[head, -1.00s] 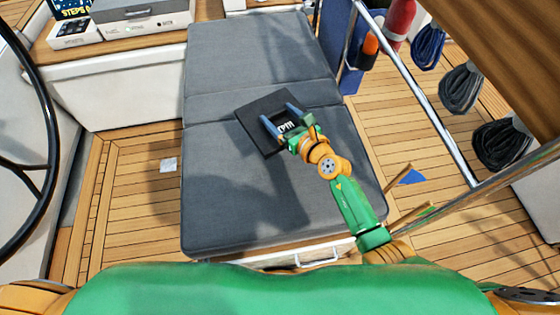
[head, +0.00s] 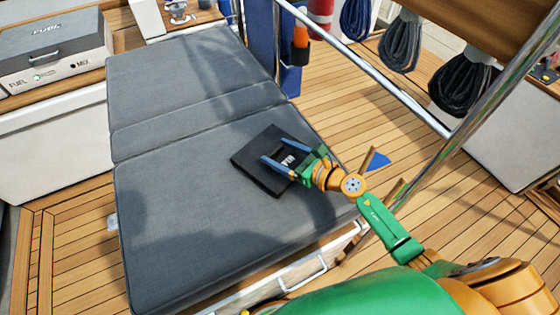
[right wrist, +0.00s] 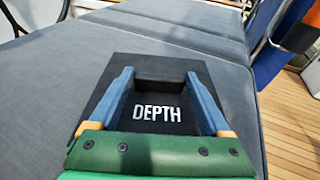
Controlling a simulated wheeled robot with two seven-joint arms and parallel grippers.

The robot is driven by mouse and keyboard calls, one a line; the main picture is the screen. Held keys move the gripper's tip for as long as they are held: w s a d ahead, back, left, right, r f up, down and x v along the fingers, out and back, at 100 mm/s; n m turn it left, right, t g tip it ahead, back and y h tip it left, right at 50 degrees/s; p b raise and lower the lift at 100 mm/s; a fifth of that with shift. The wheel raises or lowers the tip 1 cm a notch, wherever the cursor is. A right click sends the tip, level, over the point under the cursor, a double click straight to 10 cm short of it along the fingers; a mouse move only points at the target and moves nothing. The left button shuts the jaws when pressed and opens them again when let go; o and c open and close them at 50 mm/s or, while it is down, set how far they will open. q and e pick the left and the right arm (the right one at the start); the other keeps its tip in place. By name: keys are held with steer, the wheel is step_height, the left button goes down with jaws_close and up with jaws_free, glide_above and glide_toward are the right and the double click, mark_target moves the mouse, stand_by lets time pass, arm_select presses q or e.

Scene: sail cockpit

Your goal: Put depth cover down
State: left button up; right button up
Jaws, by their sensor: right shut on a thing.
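The depth cover is a black square piece (head: 262,150) with a raised block and white lettering. It reads "DEPTH" in the right wrist view (right wrist: 157,125). My right gripper (head: 276,150) is shut on the cover's raised block, with a blue finger on each side of it. The cover is over the right part of the grey cushion (head: 190,220), close to its surface. I cannot tell whether it touches the cushion. My left gripper is not in view.
A metal rail (head: 370,70) runs along the right of the cushion. Coiled ropes (head: 402,45) and an orange-handled item (head: 300,40) hang behind it. A fuel box (head: 55,55) stands at the left. The cushion's left and far parts are clear.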

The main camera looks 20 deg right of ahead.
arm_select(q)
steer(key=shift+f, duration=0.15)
arm_select(e)
steer(key=shift+f, duration=0.15)
steer(key=shift+f, duration=0.15)
steer(key=o, duration=1.2)
steer(key=shift+o, duration=0.2)
steer(key=b+v, duration=0.1)
steer(key=v, duration=1)
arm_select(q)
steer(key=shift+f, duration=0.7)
arm_select(e)
steer(key=shift+s+d+r, duration=0.25)
steer(key=shift+s, duration=0.1)
